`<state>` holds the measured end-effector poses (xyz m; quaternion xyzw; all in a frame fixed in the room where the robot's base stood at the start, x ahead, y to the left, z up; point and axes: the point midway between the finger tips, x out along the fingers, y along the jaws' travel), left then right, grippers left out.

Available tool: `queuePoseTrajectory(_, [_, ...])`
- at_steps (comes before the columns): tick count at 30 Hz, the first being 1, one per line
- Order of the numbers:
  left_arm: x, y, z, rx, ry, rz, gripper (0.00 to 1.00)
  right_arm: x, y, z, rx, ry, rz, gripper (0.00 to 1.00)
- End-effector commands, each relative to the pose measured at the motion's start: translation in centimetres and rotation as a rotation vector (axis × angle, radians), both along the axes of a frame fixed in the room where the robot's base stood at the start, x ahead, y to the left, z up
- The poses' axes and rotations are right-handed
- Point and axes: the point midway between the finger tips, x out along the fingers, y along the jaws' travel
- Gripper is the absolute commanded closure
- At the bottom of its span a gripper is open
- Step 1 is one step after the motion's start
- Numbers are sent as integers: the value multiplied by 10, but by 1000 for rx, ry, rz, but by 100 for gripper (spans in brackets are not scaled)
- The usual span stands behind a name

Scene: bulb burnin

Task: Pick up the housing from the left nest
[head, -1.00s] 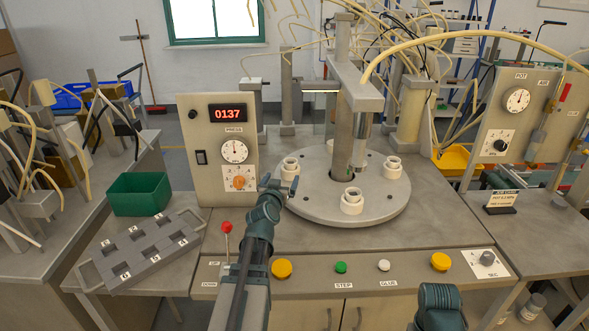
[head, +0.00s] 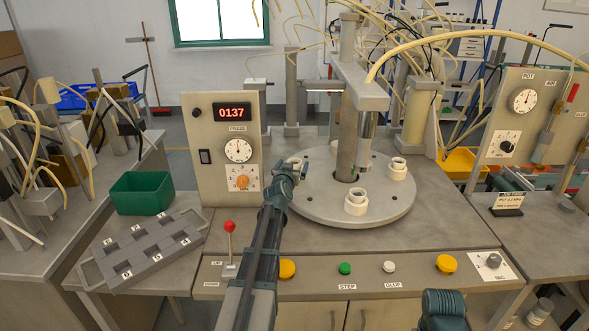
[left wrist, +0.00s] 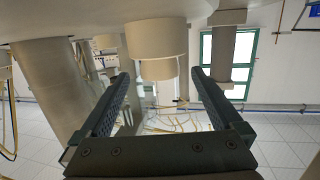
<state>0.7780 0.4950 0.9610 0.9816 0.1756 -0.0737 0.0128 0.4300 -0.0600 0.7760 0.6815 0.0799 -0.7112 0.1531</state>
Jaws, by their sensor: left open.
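The left nest's housing is a cream stepped cylinder. In the left wrist view the housing (left wrist: 158,48) is ahead, between the lines of the two open fingers, with small gaps at each side. My left gripper (left wrist: 160,74) is open and empty. In the head view my left gripper (head: 291,168) is at the left side of the round dial plate (head: 322,212) and hides most of that housing. Two other cream housings stand on the plate, one at the front (head: 356,203) and one at the right (head: 397,169).
A central post (head: 352,130) with an overhead head rises from the dial. The press panel (head: 228,180) stands close left of my left arm. A red-knobbed lever (head: 229,228) and buttons line the front. A grey tray (head: 150,255) and green bin (head: 140,192) are at the left.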

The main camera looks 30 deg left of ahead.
Motion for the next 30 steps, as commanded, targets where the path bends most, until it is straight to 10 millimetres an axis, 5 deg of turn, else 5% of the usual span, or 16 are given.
queuePoseTrajectory(3, [16, 6, -3, -1, -1, 0, 0, 0, 0, -3, 0, 0, 0, 7])
queuePoseTrajectory(10, [16, 6, -3, 0, -1, 1, 0, 0, 0, -3, 0, 0, 0, 7])
queuePoseTrajectory(24, [15, 6, -3, 0, -1, 1, 85, 0, 0, -3, 0, 0, 0, 7])
queuePoseTrajectory(30, [15, 6, -3, 0, -1, 1, 89, 0, 0, -3, 0, 0, 0, 7])
